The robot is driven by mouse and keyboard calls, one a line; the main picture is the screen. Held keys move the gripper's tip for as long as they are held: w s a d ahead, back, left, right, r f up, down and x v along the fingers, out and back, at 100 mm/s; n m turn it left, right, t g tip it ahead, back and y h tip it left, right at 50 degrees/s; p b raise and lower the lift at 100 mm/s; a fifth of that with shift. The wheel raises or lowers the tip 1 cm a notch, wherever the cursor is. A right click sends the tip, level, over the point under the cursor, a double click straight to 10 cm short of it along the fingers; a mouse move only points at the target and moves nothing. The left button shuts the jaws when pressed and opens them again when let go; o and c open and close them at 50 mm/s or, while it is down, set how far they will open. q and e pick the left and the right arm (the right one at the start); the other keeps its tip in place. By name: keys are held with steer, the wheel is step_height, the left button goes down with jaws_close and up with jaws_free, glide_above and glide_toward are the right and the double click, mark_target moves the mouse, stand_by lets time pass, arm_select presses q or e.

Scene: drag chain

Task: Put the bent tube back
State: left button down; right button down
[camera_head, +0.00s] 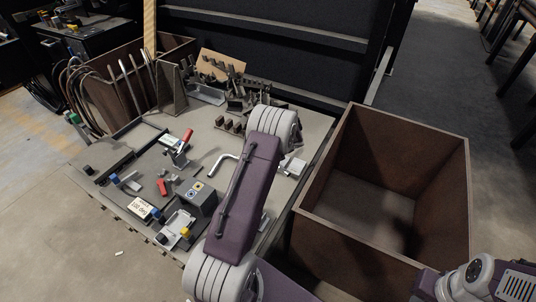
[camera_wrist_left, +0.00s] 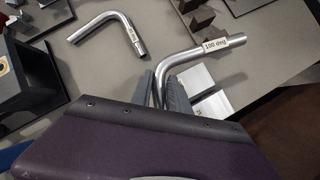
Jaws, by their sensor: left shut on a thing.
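In the left wrist view, my left gripper (camera_wrist_left: 161,84) is shut on a silver bent tube (camera_wrist_left: 187,58) with a white label that appears to read "100 deg". The tube's short leg runs down between the fingers and its labelled leg points up and right. My right gripper is outside both views.
The grey table (camera_head: 205,140) carries a bending device (camera_head: 200,198), a red-handled clamp (camera_head: 183,145) and dark blocks (camera_head: 232,125) at the back. Pale blocks (camera_wrist_left: 212,103) lie beside the held tube. A deep brown bin (camera_head: 330,232) stands right of the table.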

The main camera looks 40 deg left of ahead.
arm_select(q)
steer(key=shift+r+p, duration=0.15)
steer(key=shift+p, duration=0.15)
step_height(320, 180, down, 6)
steer(key=b, duration=0.4)
steer(key=shift+p, duration=0.35)
stand_by(1.4)
steer(key=shift+f+b, duration=1.1)
steer(key=shift+f, duration=0.35)
steer(key=shift+r, duration=0.1)
steer(key=shift+r+p, duration=1.05)
steer(key=shift+p, duration=0.15)
